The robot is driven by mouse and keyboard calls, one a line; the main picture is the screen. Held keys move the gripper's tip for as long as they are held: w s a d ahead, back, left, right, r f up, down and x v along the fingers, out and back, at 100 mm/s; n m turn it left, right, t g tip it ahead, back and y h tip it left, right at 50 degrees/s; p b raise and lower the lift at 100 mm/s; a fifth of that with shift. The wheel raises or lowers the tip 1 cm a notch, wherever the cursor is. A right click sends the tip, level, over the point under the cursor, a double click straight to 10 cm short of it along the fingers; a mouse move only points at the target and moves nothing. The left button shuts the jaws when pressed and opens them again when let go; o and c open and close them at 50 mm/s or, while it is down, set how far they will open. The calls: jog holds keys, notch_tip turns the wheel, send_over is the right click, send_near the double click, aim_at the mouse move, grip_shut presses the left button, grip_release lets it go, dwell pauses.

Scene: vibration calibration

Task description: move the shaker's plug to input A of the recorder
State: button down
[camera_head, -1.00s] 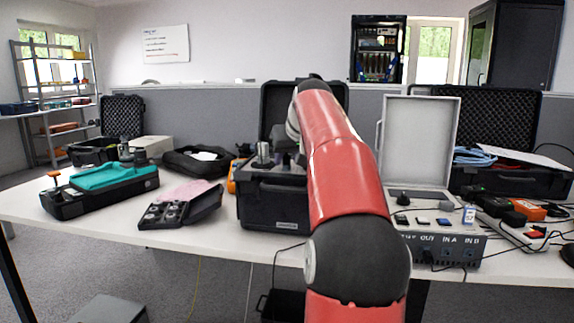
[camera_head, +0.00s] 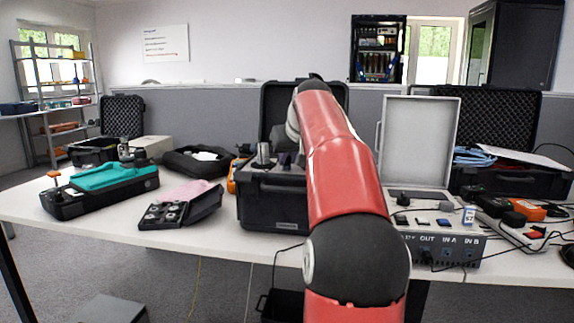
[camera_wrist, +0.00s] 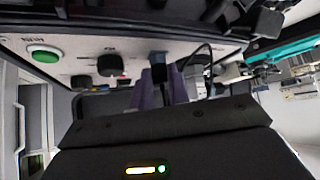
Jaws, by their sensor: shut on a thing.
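The recorder (camera_head: 470,249) is the grey open-lidded case on the right of the table, its front panel marked OUT, IN A and IN B. Input A (camera_head: 447,252) shows as a socket under its label; a black plug sits by OUT (camera_head: 427,257). The black case (camera_head: 270,205) in the middle, with a metal cylinder on it, seems to be the shaker. Whether the plug is seated there is unclear. My red arm hides my gripper in the head view.
The wrist view shows a green button (camera_wrist: 43,53) and a black knob (camera_wrist: 110,65) on the panel, with a dark cable (camera_wrist: 198,55) close by. A black tray (camera_head: 180,212) and a teal-topped device (camera_head: 110,180) stand left. An orange item (camera_head: 527,209) lies right.

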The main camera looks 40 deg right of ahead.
jog(key=shift+r+p, duration=0.8)
jog(key=shift+p, duration=0.15)
dwell(0.6)
dwell(0.4)
jog(key=shift+r, duration=1.7)
